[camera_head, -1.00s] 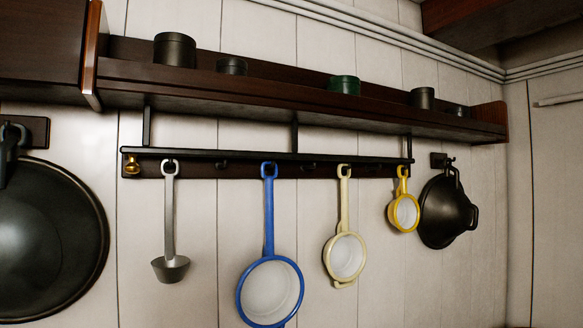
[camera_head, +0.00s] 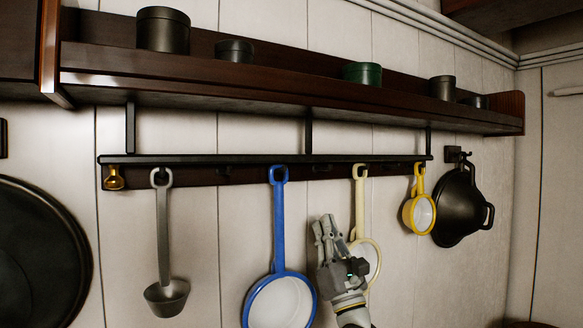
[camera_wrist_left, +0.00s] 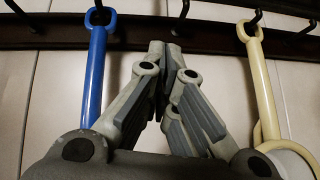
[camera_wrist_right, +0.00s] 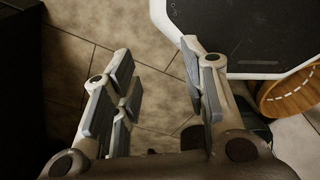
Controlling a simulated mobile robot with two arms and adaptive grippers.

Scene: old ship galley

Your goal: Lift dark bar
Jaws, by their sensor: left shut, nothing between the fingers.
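A long dark bar (camera_head: 240,158) runs level below the wall shelf, along the top of the dark hook board (camera_head: 215,175). Dark upright pieces rise from it to the shelf's underside. My left gripper (camera_head: 326,222) is shut and empty, fingers pointing up, below the bar and in front of the cream pan. In the left wrist view its fingertips (camera_wrist_left: 165,50) overlap the dark board in the picture, between the blue and cream handles; contact cannot be told. My right gripper (camera_wrist_right: 158,75) is open and empty, low above the floor.
A ladle (camera_head: 164,240), blue pan (camera_head: 280,225), cream pan (camera_head: 360,205) and yellow pan (camera_head: 419,210) hang from the hooks. A black wok (camera_head: 458,205) hangs at right. Several canisters, one a green canister (camera_head: 362,73), stand on the shelf (camera_head: 270,80).

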